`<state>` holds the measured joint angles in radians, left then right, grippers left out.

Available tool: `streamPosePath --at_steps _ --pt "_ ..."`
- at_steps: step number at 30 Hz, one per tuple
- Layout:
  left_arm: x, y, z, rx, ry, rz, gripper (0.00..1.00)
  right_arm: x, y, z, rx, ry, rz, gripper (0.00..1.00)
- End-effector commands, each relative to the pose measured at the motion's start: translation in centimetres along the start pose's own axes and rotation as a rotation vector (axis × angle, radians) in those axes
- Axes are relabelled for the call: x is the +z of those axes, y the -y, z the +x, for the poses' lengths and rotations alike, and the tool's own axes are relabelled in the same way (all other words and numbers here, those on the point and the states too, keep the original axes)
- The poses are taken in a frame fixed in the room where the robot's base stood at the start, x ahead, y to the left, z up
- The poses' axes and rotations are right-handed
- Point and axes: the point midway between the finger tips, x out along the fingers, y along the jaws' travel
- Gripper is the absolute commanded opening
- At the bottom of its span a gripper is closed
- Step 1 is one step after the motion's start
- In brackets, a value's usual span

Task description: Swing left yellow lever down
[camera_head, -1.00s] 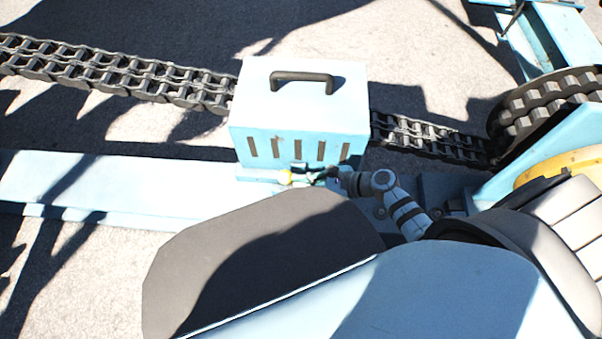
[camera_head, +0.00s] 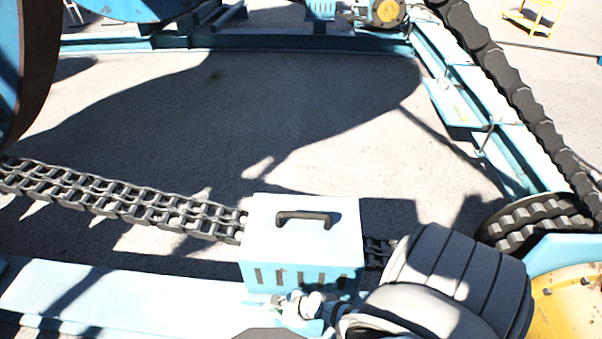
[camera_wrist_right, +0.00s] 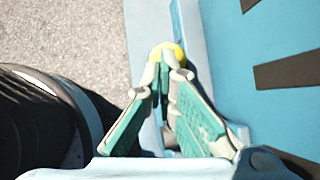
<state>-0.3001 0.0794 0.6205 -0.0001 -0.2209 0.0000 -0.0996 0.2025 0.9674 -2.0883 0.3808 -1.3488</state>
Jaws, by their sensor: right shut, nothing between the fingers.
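The yellow lever's round knob (camera_wrist_right: 172,51) shows in the right wrist view, just beyond my right gripper's fingertips (camera_wrist_right: 162,75). The fingers are drawn together with nothing between them. The tips overlap the knob's lower edge in the picture; I cannot tell whether they touch it. The lever's shaft is mostly hidden behind the fingers. In the head view my right gripper (camera_head: 292,304) is low in front of the light blue box (camera_head: 305,235), and the yellow knob cannot be made out there. My left gripper is not in view.
The box has a dark handle (camera_head: 303,216) on top and slots in its front. A chain (camera_head: 130,203) runs behind it. A light blue beam (camera_head: 120,298) extends left. A yellow drum (camera_head: 570,300) is at lower right. Open paved ground lies beyond the chain.

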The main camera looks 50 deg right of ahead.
Motion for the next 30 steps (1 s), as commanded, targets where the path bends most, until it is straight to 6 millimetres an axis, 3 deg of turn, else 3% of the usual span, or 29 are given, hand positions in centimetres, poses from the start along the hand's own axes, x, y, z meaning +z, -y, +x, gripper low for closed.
streamPosePath --at_steps 15,30 --pt "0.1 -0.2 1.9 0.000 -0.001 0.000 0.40 -0.5 -0.2 2.7 -0.012 -0.002 0.016 0.00" --pt "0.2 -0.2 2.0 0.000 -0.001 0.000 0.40 -0.5 -0.2 2.9 -0.012 -0.002 0.015 0.00"
